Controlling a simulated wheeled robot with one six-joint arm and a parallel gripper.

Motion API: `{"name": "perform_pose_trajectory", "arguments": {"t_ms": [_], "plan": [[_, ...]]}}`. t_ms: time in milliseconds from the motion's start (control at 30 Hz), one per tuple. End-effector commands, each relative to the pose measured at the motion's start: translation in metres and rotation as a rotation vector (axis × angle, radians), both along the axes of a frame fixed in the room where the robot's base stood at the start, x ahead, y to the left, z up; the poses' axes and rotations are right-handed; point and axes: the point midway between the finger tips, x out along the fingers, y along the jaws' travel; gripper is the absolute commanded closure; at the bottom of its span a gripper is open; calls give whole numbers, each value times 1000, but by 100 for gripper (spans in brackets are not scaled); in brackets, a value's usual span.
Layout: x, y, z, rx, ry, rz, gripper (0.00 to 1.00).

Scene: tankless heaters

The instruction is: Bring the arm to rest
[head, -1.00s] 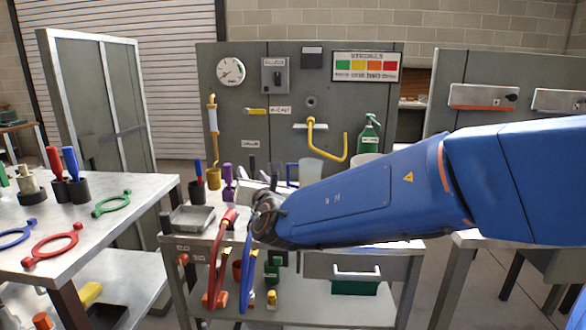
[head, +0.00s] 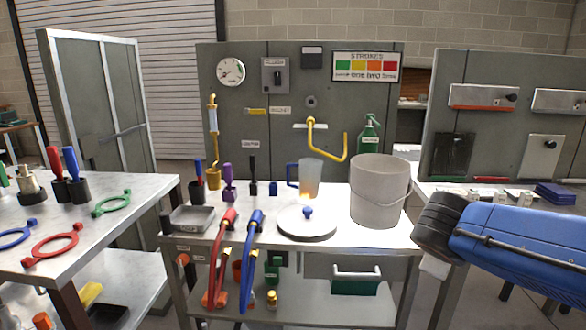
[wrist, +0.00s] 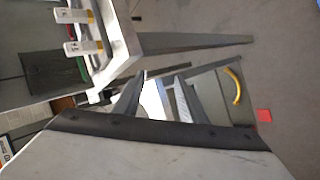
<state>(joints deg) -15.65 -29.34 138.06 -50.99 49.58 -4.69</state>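My blue arm (head: 520,240) reaches in from the right edge of the head view. Its dark wrist end (head: 440,226) is to the right of the white bucket, in front of the right-hand bench. The fingers cannot be made out in the head view. In the wrist view my gripper (wrist: 158,88) shows two fingers standing apart beyond its grey body. Nothing is visibly held between them. The floor and a bench edge show past the fingers.
The middle bench (head: 350,232) holds a white bucket (head: 380,192), a round lid (head: 307,223), a jug (head: 311,178), a metal tray (head: 192,220) and red and blue hoses. The left table (head: 110,228) carries coloured rings. A yellow curved object (wrist: 234,86) shows in the wrist view.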

Motion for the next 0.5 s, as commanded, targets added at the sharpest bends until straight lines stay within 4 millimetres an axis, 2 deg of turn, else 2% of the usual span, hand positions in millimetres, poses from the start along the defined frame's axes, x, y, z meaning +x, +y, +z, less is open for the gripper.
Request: {"name": "perform_pose_trajectory", "arguments": {"t_ms": [33,133,300,500], "plan": [[-18,-6,-8,73,5,-62,62],[-54,-8,-28,234,23,-185,62],[-106,5,-56,509,43,-377,62],[-145,32,-74,770,56,-533,62]]}}
